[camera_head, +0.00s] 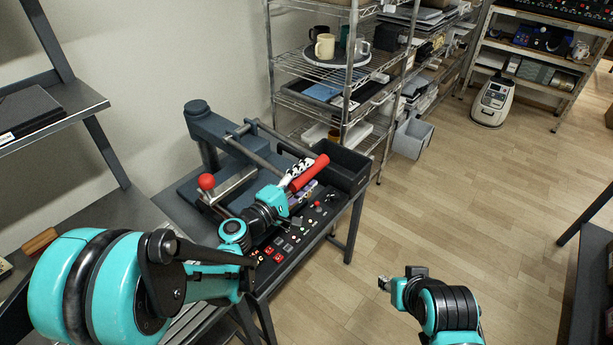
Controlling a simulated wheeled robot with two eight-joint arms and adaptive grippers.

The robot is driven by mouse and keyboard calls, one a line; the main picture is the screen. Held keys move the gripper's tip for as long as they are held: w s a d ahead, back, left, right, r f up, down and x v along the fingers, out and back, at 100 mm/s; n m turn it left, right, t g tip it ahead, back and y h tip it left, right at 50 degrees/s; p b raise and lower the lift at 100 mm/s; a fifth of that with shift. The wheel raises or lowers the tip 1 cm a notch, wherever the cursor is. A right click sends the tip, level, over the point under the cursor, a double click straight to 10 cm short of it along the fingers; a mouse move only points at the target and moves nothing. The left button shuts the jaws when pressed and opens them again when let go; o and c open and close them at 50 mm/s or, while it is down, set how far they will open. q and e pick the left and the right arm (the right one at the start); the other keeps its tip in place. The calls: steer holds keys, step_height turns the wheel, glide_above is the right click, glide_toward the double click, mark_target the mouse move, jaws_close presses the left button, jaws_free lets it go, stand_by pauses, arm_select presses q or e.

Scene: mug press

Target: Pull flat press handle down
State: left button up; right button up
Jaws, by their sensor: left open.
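The press (213,126) is a dark grey machine on a table at the left middle. A red grip (309,173) points up and to the right at its front, and looks like the end of the press handle. A second lever with a red ball knob (206,182) sits on the press's left. My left gripper (290,206) is open, just below and left of the red grip. Whether its fingers are around or beside the grip cannot be told, since its wrist hides part of it. My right gripper (384,284) is over the floor at the lower right, apart from the press; its fingers are too small to read.
A dark bin (345,168) stands right of the red grip. A wire shelf (270,62) with mugs stands behind. A dark shelf unit (40,150) is at the left. The wooden floor (480,190) at right is clear.

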arm_select(q)
steer(key=v, duration=1.2)
stand_by(0.5)
steer(key=s+d+f+m+g+y, duration=0.2)
steer(key=s+f+m+g+y, duration=0.1)
steer(key=s+f+m+g, duration=0.25)
steer(key=s+a+f+m+g+y, duration=0.1)
steer(key=s+a+m+g+y, duration=0.1)
steer(key=s+a+m+y, duration=0.5)
steer(key=shift+s+a+f, duration=0.2)
steer(key=shift+s+a, duration=0.55)
steer(key=shift+s, duration=0.45)
